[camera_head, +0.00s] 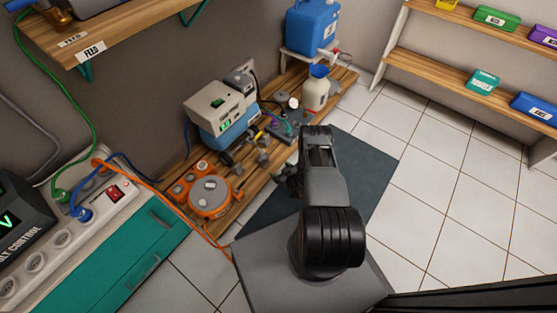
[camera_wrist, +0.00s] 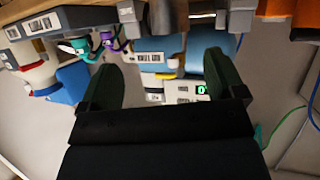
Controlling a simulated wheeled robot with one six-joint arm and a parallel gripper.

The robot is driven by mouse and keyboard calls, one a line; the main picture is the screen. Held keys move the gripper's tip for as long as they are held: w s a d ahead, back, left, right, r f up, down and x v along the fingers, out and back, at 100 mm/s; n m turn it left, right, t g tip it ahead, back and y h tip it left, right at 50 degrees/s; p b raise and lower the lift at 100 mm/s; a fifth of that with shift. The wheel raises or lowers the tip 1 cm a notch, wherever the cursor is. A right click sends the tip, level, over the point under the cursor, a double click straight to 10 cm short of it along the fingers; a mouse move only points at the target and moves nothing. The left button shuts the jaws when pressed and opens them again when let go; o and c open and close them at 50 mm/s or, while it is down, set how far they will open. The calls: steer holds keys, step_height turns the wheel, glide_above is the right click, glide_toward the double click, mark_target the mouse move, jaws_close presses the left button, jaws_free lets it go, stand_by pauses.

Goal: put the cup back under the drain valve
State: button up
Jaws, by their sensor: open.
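My gripper (camera_wrist: 164,62) shows in the wrist view with its two dark green fingers spread wide and nothing between them. In the head view its fingers are mostly hidden behind my arm, beside the low wooden bench. Past the fingers stands a white box with a green display (camera_wrist: 182,91) on a blue unit (camera_wrist: 160,48). The same white box (camera_head: 218,102) and blue unit (camera_head: 230,128) sit on the bench in the head view. I cannot pick out the cup or the drain valve with certainty; the parts near the blue unit are small and partly hidden.
An orange round device (camera_head: 208,193) is on the bench's near end. A cream bottle (camera_head: 315,93) and a blue jug (camera_head: 312,28) stand at the far end. A teal cabinet (camera_head: 135,255) is at left. Tiled floor (camera_head: 445,190) is clear at right.

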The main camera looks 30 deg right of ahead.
steer(key=w+d+r+g+h, duration=0.1)
steer(key=w+r, duration=0.4)
steer(key=r, duration=0.3)
steer(key=w+d+r+g+h, duration=0.1)
steer(key=w+d+r+g, duration=0.1)
steer(key=w+r, duration=0.5)
steer(key=s+a+r+m+g+h, duration=0.1)
steer(key=s+a+r+g+h, duration=0.15)
steer(key=r, duration=1.45)
steer(key=s+a+r+m+g, duration=0.1)
steer(key=s+a+r, duration=0.2)
steer(key=s+r, duration=0.35)
steer(key=s+a+r+g, duration=0.1)
steer(key=s+a+r, duration=0.2)
steer(key=s+r, duration=0.4)
steer(key=s+a+r+g, duration=0.1)
steer(key=s+r, duration=0.1)
steer(key=s, duration=0.2)
steer(key=s+a+r+g+y, duration=0.1)
steer(key=s+a+r, duration=0.1)
steer(key=s, duration=0.3)
steer(key=s+a+r+m+g+y, duration=0.1)
steer(key=s+a+r, duration=0.1)
steer(key=s, duration=0.3)
steer(key=shift+s+a, duration=0.2)
steer(key=shift+a, duration=0.05)
